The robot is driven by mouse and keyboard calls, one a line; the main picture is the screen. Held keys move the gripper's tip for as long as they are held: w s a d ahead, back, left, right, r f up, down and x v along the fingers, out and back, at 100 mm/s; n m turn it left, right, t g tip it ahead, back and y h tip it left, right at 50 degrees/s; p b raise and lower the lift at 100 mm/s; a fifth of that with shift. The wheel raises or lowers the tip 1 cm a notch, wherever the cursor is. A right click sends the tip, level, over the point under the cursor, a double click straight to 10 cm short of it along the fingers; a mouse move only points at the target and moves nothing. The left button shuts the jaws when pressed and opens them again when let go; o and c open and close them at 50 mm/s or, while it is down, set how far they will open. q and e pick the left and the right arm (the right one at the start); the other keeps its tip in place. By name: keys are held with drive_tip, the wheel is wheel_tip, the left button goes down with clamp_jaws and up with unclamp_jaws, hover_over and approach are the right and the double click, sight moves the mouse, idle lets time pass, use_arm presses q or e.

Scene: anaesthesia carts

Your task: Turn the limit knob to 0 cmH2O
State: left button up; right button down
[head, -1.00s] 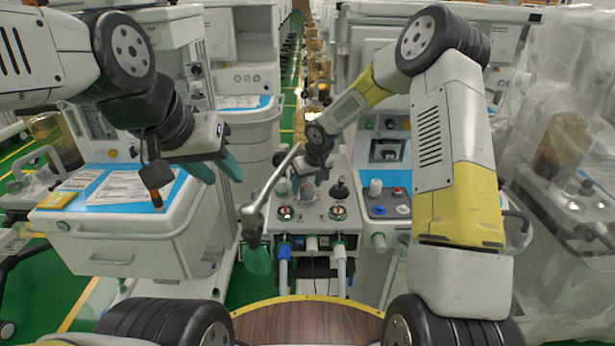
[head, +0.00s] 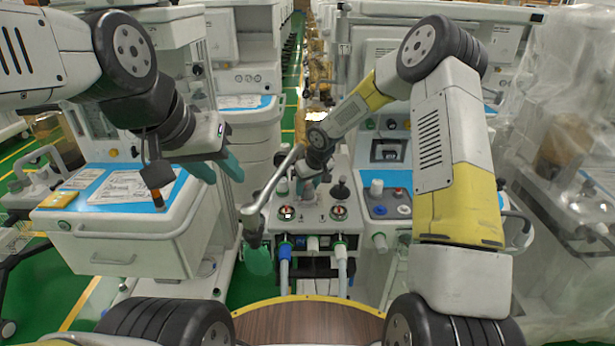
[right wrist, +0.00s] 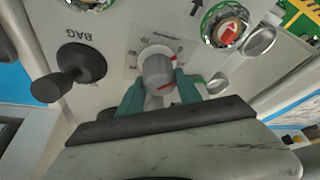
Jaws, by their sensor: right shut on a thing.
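The limit knob (right wrist: 157,70) is a grey round knob with a red mark, set in a printed dial on a white panel in the right wrist view. My right gripper (right wrist: 160,88) has its teal fingers on either side of the knob and is shut on it. In the head view my right gripper (head: 309,187) is over the top of the middle machine, and the knob is mostly hidden there. My left gripper (head: 217,168) is open and empty above the left cart.
A black knob (right wrist: 75,72) marked BAG stands beside the limit knob. A metal arm (head: 268,190) rises at the machine's left. A white drawer cart (head: 130,225) stands below my left gripper.

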drive_tip(key=c, duration=2.2)
unclamp_jaws()
drive_tip(key=shift+n, duration=0.4)
drive_tip(key=c, duration=2.2)
unclamp_jaws()
drive_tip(key=c, duration=2.2)
unclamp_jaws()
drive_tip(key=c, duration=0.8)
unclamp_jaws()
drive_tip(key=shift+r, duration=0.15)
drive_tip(key=v, duration=0.7)
drive_tip(key=shift+s+d+r, duration=0.1)
drive_tip(key=shift+d+r, duration=0.1)
drive_tip(key=shift+r, duration=0.05)
